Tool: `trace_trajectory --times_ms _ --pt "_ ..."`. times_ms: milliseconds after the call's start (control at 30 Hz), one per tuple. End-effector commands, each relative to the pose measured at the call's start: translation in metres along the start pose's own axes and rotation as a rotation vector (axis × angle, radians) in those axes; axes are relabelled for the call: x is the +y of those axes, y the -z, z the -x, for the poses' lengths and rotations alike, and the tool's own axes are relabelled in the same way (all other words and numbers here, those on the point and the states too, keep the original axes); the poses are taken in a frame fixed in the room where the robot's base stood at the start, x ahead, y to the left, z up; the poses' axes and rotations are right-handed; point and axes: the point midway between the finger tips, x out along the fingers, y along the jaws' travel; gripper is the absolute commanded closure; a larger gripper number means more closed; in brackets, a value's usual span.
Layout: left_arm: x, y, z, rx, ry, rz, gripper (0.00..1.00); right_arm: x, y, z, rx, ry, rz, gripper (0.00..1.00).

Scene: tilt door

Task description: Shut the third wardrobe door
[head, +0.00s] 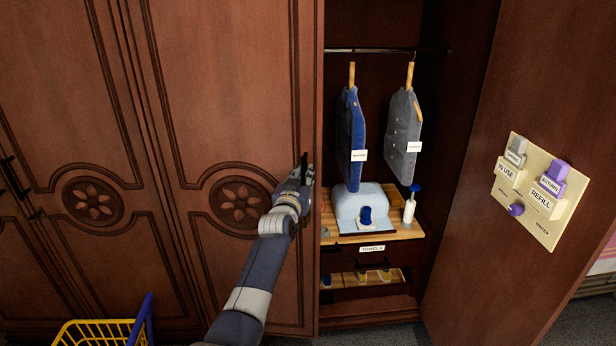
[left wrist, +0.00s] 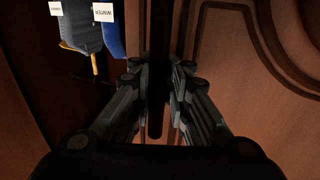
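A brown carved wardrobe door with a flower rosette (head: 238,203) stands left of the open compartment. It looks closed or nearly closed; I cannot tell if it is fully flush. Its dark vertical handle (left wrist: 156,70) is near its right edge. My left gripper (head: 305,172) is at this handle. In the left wrist view my left gripper (left wrist: 157,98) has its fingers apart on either side of the bar, with a gap visible on the right. Another wardrobe door (head: 490,110) at the right stands wide open. My right gripper is not in view.
The open compartment holds a blue garment (head: 351,135), a grey garment (head: 403,135) and a wooden shelf (head: 405,231) with items. A label panel (head: 528,192) is on the open door. A yellow basket (head: 95,334) stands at the bottom left.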

Motion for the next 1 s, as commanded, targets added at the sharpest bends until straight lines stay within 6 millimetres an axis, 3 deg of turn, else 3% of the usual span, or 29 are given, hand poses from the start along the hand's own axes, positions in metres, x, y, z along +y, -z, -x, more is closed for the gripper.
trace_trajectory --times_ms 33,67,667,767,1000 --pt "-0.01 -0.001 0.0 0.0 0.013 -0.004 0.73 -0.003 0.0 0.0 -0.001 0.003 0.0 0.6" --pt "-0.01 -0.001 0.0 0.0 0.013 -0.003 0.69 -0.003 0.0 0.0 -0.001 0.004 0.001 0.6" --pt "-0.006 0.0 0.0 -0.001 0.008 0.001 0.69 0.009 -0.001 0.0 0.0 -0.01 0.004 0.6" --pt "-0.006 0.01 0.0 0.003 0.008 0.001 0.69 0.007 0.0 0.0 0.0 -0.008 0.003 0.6" --pt "-0.007 0.059 0.0 0.012 0.009 0.001 0.69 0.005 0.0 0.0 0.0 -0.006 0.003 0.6"
